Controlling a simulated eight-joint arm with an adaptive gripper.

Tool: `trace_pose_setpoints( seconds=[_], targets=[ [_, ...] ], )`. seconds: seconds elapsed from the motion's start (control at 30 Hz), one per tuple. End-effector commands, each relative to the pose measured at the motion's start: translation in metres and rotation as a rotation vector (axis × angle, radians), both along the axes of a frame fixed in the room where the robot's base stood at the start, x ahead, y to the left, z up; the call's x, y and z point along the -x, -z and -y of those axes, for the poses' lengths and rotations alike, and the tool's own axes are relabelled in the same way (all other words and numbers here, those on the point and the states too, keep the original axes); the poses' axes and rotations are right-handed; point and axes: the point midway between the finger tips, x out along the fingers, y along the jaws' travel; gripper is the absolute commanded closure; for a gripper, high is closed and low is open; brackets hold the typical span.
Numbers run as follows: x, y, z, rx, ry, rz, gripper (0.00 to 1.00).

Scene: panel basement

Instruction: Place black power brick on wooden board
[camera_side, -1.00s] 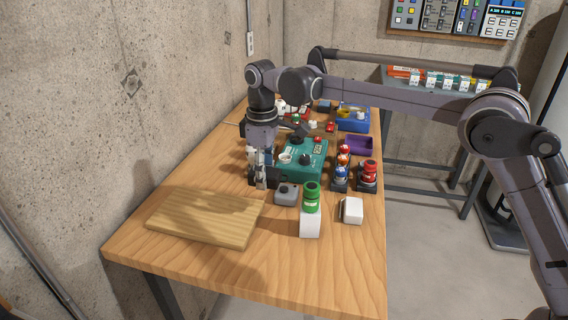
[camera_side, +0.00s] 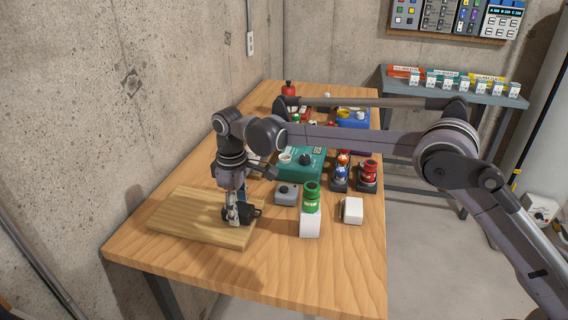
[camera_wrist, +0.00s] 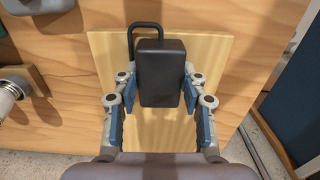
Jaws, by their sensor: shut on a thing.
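The black power brick (camera_wrist: 162,74) is held between the two blue-padded fingers of my gripper (camera_wrist: 160,92) in the wrist view. A black cable loop sticks out beside its far end. In the side view my gripper (camera_side: 238,217) is over the right part of the wooden board (camera_side: 188,212), and the black power brick (camera_side: 243,211) shows partly behind the fingers. The wooden board (camera_wrist: 214,48) also shows beneath the brick in the wrist view. I cannot tell whether the brick touches the board.
A grey button box (camera_side: 286,195) stands just right of the board. A green-topped white item (camera_side: 310,215) and a white block (camera_side: 352,210) are further right. A teal box (camera_side: 303,165) and red and blue buttons are behind. The table's front is clear.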

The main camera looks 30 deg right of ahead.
Motion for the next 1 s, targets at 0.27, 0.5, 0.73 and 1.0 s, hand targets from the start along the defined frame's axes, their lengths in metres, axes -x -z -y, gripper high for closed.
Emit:
trace_pose_setpoints(
  seconds=[0.27,0.5,0.73,1.0],
  targets=[
    [0.0,0.003,0.0,0.0,0.0,0.0,0.94],
    [0.0,0.003,0.0,0.0,0.0,0.0,0.35],
    [0.0,0.0,0.0,0.0,0.0,0.0,0.35],
    [0.0,-0.036,0.0,0.0,0.0,0.0,0.35]
  ],
)
